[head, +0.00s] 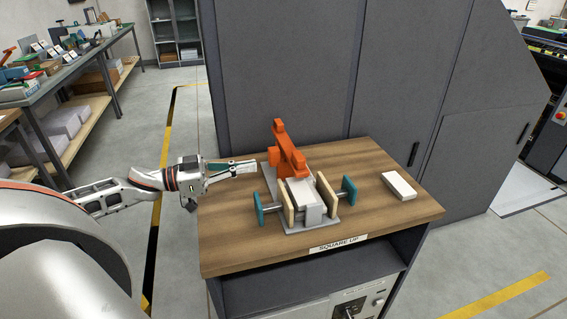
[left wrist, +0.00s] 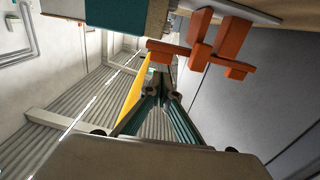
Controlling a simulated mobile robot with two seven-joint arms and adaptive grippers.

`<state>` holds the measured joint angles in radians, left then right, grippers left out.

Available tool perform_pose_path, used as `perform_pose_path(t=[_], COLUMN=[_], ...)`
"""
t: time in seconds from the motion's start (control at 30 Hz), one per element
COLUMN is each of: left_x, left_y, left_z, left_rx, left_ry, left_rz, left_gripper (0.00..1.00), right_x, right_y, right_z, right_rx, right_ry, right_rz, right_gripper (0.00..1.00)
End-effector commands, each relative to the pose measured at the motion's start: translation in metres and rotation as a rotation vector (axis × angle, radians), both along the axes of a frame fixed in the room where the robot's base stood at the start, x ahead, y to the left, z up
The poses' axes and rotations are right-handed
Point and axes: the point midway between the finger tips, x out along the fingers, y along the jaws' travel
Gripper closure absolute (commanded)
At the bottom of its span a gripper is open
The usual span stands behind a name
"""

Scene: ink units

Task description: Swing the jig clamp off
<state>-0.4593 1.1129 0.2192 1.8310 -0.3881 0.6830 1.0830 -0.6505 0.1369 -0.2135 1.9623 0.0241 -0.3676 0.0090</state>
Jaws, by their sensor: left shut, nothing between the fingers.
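The orange jig clamp (head: 290,155) stands on the grey jig (head: 322,222) on the wooden bench top, its arm rising up and back. A pale block (head: 300,191) sits in the jig between two tan jaws, with teal end plates outside them. My left gripper (head: 257,166) comes in from the left above the bench, level with the clamp, its fingertips close to the clamp's left side. It is shut and empty. In the left wrist view the closed fingers (left wrist: 160,92) point toward the orange clamp (left wrist: 202,45); contact cannot be told. My right gripper is out of view.
A white block (head: 399,187) lies on the bench top (head: 235,228) to the right of the jig. A tall grey cabinet (head: 290,65) stands close behind the bench. The bench's front left is clear.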

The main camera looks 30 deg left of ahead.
Motion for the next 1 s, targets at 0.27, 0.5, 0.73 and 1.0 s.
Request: perform_pose_path(t=[0.27,0.5,0.73,1.0], left_x=[0.026,0.046,0.063,0.074], left_y=[-0.023,-0.039,-0.053,-0.063], left_z=[0.0,0.001,0.001,0.001], left_rx=[0.001,0.0,0.001,0.0], left_ry=[-0.003,-0.004,-0.003,-0.001], left_rz=[-0.002,-0.002,0.0,0.0], left_gripper=[1.0,1.0,1.0,1.0], right_x=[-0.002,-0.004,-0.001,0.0], right_y=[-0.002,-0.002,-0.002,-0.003], right_z=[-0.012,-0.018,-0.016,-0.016], right_rx=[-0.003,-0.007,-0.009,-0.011], right_ry=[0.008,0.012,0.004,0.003], right_rz=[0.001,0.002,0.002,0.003], right_gripper=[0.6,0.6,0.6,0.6])
